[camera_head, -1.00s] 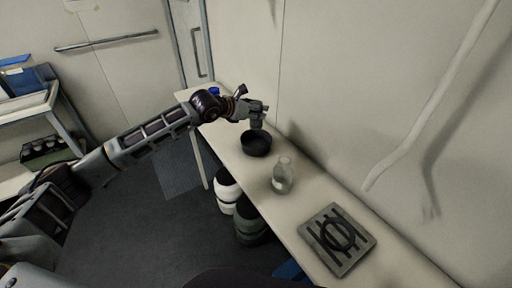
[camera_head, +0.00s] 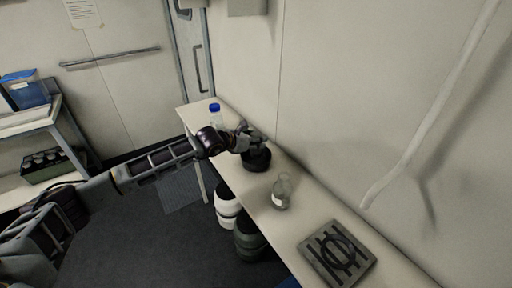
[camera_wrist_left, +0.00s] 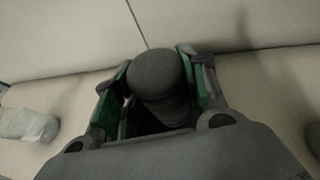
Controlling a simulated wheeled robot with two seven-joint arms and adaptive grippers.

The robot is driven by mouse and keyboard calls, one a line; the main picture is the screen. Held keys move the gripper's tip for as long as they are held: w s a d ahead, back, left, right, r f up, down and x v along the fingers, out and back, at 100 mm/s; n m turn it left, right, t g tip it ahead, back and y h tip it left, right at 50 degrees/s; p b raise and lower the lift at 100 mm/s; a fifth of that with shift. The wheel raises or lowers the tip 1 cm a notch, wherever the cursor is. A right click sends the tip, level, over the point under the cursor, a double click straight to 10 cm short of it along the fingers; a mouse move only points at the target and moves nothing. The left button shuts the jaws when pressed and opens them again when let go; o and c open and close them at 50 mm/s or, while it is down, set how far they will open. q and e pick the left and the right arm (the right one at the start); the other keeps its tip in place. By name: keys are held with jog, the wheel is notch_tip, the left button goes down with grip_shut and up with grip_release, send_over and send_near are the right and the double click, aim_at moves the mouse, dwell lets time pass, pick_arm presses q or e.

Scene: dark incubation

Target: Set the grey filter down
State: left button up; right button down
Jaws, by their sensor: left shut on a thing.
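My left gripper (camera_head: 252,142) is over the narrow bench. In the left wrist view, its green-lined fingers (camera_wrist_left: 158,88) are shut on a dark grey rounded cylinder, the grey filter (camera_wrist_left: 157,75). A black round bowl-like vessel (camera_head: 257,161) stands on the bench directly below the gripper in the head view. The gripper overlaps the vessel's upper part. The filter's lower end is hidden, so I cannot tell whether it touches the vessel or the bench. My right gripper is not in view.
A clear flask (camera_head: 281,193) stands on the bench nearer me. A grey slotted plate (camera_head: 337,254) lies at the near end. A blue-capped bottle (camera_head: 215,114) stands at the far end. White and dark containers (camera_head: 227,204) are under the bench. A wall is close behind.

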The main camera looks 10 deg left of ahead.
pick_arm(q)
jog(key=shift+f+p, duration=0.45)
jog(key=shift+f, duration=1.4)
jog(key=shift+f, duration=0.15)
jog(key=o, duration=1.1)
jog(key=shift+r, duration=0.2)
